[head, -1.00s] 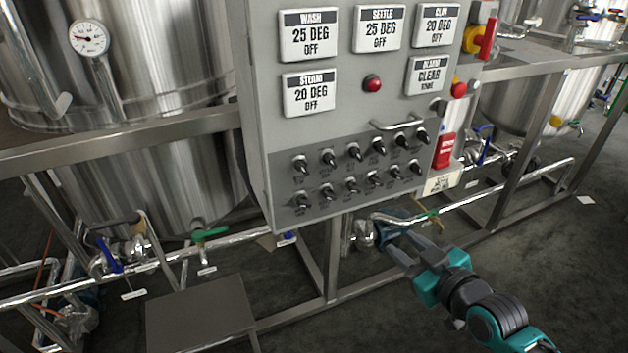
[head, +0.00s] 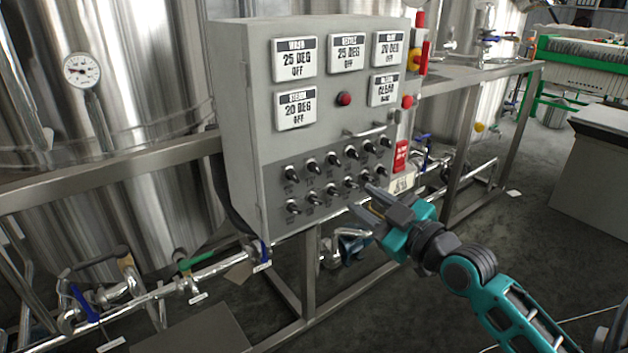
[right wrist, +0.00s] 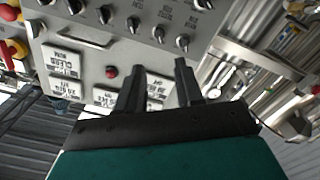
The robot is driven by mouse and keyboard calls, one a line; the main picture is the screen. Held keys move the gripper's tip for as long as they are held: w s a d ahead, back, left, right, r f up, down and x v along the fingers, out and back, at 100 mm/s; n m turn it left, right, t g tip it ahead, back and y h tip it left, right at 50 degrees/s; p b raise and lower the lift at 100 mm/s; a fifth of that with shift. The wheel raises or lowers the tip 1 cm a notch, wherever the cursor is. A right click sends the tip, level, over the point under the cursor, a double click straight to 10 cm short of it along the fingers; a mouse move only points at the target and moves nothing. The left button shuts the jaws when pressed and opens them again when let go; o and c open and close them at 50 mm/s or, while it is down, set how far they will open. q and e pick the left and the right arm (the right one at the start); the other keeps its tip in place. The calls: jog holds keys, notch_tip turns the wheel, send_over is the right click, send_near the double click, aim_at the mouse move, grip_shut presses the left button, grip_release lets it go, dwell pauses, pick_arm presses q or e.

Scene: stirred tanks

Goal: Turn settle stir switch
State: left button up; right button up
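The grey control panel (head: 240,110) stands in the middle of the head view. Two rows of black switches (head: 333,160) sit on its dark lower strip; their labels are too small to read, so I cannot tell which is the settle stir switch. In the right wrist view the open fingers (right wrist: 160,75) show against the panel, with several switches (right wrist: 158,35) beyond. My left gripper is not in view.
A metal handle (head: 366,131) sticks out above the switches. A red lamp (head: 344,99) and a red-yellow main switch (head: 419,58) are on the panel. Steel tanks (head: 100,130) stand behind the frame rails. Pipes with valves run below.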

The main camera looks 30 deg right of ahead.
aim_at(319, 171)
jog(key=w, duration=0.8)
jog(key=w+a, duration=0.1)
jog(key=w, duration=0.3)
jog(key=shift+w, duration=0.4)
grip_shut()
